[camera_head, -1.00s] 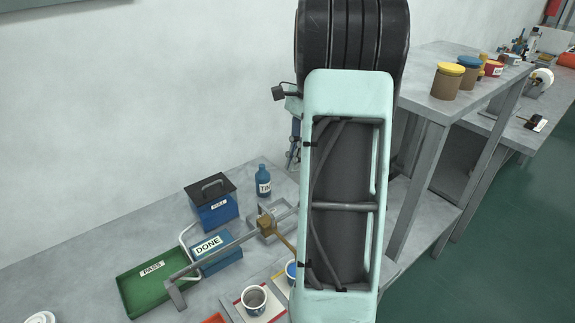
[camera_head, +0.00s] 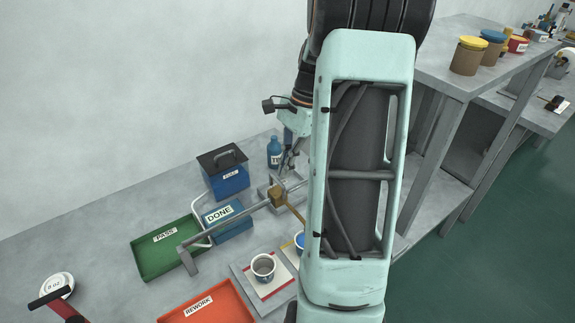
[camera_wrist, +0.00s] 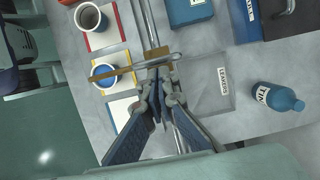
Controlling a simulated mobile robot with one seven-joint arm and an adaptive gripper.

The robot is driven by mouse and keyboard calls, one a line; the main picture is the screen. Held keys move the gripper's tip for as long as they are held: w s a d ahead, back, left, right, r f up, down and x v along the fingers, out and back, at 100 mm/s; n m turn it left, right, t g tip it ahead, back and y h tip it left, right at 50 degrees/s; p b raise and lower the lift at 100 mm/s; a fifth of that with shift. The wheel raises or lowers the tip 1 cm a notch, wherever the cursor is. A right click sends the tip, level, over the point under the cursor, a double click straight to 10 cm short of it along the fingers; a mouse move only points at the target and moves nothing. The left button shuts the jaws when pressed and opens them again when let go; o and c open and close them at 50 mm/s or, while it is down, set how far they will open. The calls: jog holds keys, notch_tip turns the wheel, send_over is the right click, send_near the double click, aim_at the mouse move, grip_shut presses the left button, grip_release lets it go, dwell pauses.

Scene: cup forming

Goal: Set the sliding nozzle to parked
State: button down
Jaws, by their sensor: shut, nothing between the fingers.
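The sliding nozzle has a brass block (camera_head: 277,196) on a grey rail (camera_head: 232,223). Its thin brass arm (camera_wrist: 128,70) reaches left in the wrist view, over a white cup with blue inside (camera_wrist: 103,76). The rail also shows in the wrist view (camera_wrist: 150,25), running upward past the block. My gripper (camera_wrist: 157,82) is shut and empty, its fingertips close by the brass block. I cannot tell whether they touch it. In the head view the gripper is small and partly hidden beside my arm link.
A second cup (camera_head: 263,266) stands on a red-edged card. A blue DONE box (camera_head: 229,219), green PASS tray (camera_head: 165,262), red REWORK tray (camera_head: 222,303), dark-lidded blue box (camera_head: 228,180) and blue bottle (camera_head: 274,152) surround the rail. A shelf (camera_head: 440,140) stands at the right.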

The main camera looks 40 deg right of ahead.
jog(key=a+p, duration=0.1)
jog(key=a, duration=2.2)
jog(key=shift+a, duration=0.4)
jog(key=shift+d, duration=0.1)
